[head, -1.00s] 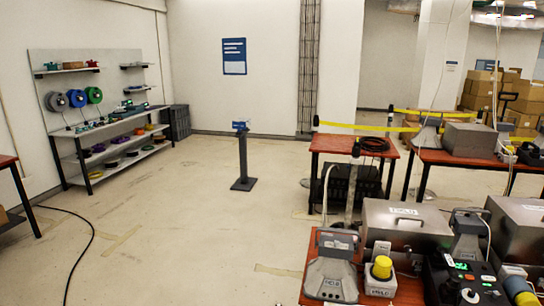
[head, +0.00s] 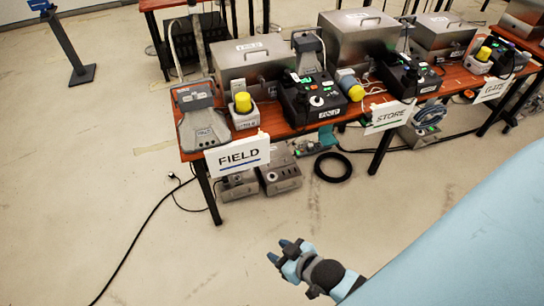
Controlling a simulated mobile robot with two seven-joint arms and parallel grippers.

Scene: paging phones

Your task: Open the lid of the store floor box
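The STORE sign (head: 390,116) hangs at the table's front edge. Behind it stands a steel box with a top handle and a shut lid (head: 362,36); a small label on its lid is too small to read. Another shut steel box (head: 444,34) stands to its right. I cannot tell for sure which of them is the store floor box. My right gripper (head: 279,250) is low in front of the tables, over bare floor, its fingers apart and empty. It is well away from the boxes. My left gripper is out of view.
The FIELD sign (head: 243,155), a shut steel FIELD box (head: 252,58) and black consoles (head: 309,99) crowd the left table. Grey units (head: 280,178) and a coiled black cable (head: 333,167) lie below. The GATE sign (head: 493,89) is at right. Floor in front is mostly clear.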

